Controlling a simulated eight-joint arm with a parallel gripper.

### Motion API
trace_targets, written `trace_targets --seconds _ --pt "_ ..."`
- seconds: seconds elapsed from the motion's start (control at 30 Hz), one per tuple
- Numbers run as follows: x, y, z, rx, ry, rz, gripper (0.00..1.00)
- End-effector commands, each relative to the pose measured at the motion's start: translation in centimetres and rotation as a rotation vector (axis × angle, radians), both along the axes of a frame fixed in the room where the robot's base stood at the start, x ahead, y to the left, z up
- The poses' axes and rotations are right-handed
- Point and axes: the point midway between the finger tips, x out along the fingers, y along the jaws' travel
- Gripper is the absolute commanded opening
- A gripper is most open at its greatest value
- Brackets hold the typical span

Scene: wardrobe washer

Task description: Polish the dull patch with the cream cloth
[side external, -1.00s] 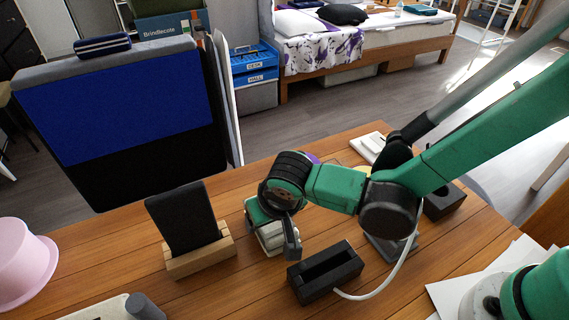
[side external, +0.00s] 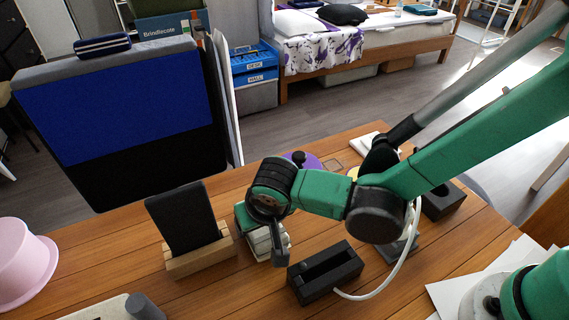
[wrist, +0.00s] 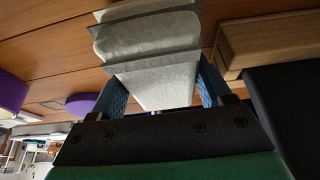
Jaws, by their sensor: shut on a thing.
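The cream cloth (wrist: 150,60) is a folded, layered pale piece between the blue fingers of my gripper (wrist: 163,82) in the wrist view. In the side view the cloth (side external: 261,243) shows as pale layers beneath my gripper (side external: 270,252), low over the wooden table, right of the phone stand. My gripper is shut on the cloth. I cannot tell whether the cloth touches the table. I cannot make out the dull patch for certain; a faint rounded outline (side external: 333,165) lies on the table behind my arm.
A dark phone in a wooden stand (side external: 201,258) is close on the left. A black slotted box (side external: 326,272) with a white cable is close on the right. A purple disc with a black knob (side external: 301,160) lies behind. A pink hat (side external: 22,262) is far left.

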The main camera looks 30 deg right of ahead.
Motion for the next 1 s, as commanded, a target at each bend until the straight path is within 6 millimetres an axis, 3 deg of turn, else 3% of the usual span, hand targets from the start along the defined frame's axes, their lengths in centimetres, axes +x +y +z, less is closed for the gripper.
trace_targets --seconds 0.33,0.77,1.0 --pt "0.0 -1.7 0.1 0.0 -0.001 0.0 0.2" --pt "0.0 -1.5 0.0 0.0 0.0 0.001 0.2" --pt "0.0 0.1 0.1 0.0 0.0 0.001 0.2"
